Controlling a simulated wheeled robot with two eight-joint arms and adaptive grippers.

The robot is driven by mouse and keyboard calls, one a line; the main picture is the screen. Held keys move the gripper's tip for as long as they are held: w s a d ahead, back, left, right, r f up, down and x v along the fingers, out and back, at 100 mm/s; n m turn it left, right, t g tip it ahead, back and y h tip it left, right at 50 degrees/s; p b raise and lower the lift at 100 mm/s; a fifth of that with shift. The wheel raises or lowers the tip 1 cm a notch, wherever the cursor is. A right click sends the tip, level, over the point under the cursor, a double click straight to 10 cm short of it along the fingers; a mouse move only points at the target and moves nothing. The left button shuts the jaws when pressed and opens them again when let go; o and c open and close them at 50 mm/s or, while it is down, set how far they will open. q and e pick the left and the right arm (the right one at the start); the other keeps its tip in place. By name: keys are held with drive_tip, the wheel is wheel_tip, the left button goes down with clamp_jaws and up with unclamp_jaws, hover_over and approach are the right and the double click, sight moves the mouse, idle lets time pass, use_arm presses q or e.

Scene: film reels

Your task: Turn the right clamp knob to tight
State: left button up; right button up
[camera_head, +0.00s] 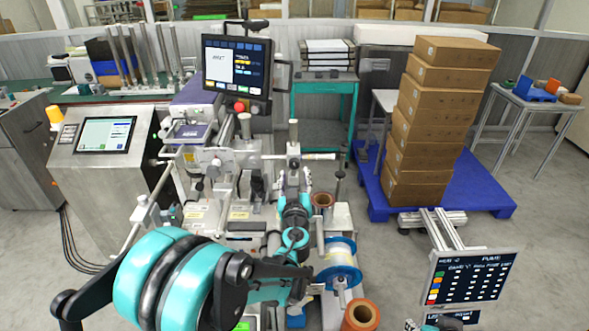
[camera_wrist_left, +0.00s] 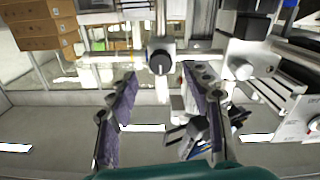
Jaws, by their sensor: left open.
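A round black clamp knob with a pale pointer mark (camera_wrist_left: 159,62) sits on a pale horizontal bar in the left wrist view. My left gripper (camera_head: 294,183) is open in front of the bar's right part in the head view. In the left wrist view its two fingers (camera_wrist_left: 160,80) stand apart on either side below the knob, with a gap; I cannot tell whether they touch it. The horizontal bar (camera_head: 322,156) shows in the head view, but my gripper hides most of what is around the right clamp.
A monitor (camera_head: 237,68) stands behind the machine. A white-and-blue reel (camera_head: 338,262) and a brown roll (camera_head: 361,316) are close to my left arm. Stacked cartons (camera_head: 432,118) stand on a blue pallet (camera_head: 478,185). Grey floor is open at right.

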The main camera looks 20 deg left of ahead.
sight(294, 166)
use_arm(q)
drive_tip(key=x, duration=0.4)
drive_tip(key=shift+w+a+b, duration=0.15)
drive_tip(key=shift+w+b, duration=0.15)
drive_tip(key=shift+w, duration=0.1)
clamp_jaws()
drive_tip(key=shift+m, duration=0.3)
drive_tip(key=m, duration=0.5)
drive_tip(key=shift+b, duration=0.35)
drive_tip(key=m, duration=0.6)
drive_tip(key=shift+m, duration=0.4)
drive_tip(key=m, duration=0.5)
drive_tip(key=shift+b, duration=0.4)
drive_tip(key=m, duration=0.6)
drive_tip(key=shift+m, duration=0.4)
